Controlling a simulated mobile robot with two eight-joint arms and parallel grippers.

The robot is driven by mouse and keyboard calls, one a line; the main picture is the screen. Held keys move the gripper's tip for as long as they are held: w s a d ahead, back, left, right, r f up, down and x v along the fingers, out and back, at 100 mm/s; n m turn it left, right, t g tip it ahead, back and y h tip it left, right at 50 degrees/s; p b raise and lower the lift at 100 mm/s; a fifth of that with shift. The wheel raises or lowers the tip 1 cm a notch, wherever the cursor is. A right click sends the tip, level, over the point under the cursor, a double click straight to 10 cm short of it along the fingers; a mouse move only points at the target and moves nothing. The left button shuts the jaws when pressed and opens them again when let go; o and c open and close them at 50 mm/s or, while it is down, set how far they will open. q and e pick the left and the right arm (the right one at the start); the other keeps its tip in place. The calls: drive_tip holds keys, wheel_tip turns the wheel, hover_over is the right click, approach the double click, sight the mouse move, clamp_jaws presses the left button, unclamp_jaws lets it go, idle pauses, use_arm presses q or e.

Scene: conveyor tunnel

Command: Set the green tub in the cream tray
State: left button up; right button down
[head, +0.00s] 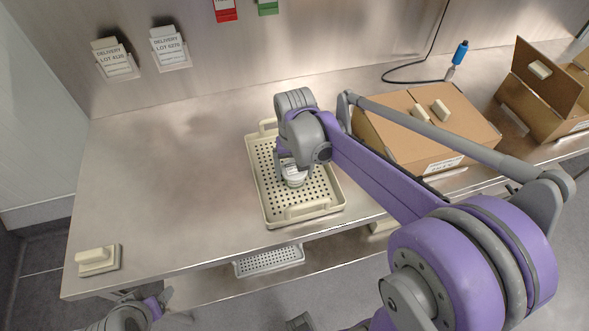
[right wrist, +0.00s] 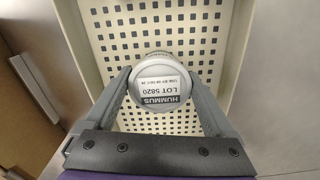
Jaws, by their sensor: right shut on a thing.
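A round tub with a white lid (right wrist: 160,83) labelled HUMMUS, LOT 5820, is between the fingers of my right gripper (right wrist: 163,95), which is shut on it. No green shows on the part of the tub in view; its sides are mostly hidden. In the head view the tub (head: 293,176) is inside the outline of the cream perforated tray (head: 255,195), near its middle, with my right gripper (head: 293,168) above it. I cannot tell whether its base touches the tray floor.
The steel bench (head: 160,190) is clear left of the tray. A cardboard box (head: 470,125) stands just right of the tray, with an open carton (head: 545,80) beyond. A cream block (head: 97,258) sits at the front left corner. Another perforated tray (head: 270,260) is on the lower shelf.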

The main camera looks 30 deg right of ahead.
sight(295, 169)
drive_tip(key=shift+f, duration=0.15)
unclamp_jaws()
drive_tip(key=shift+r, duration=0.55)
wheel_tip(295, 169, up, 11)
drive_tip(key=p, duration=0.1)
drive_tip(key=shift+r, duration=0.15)
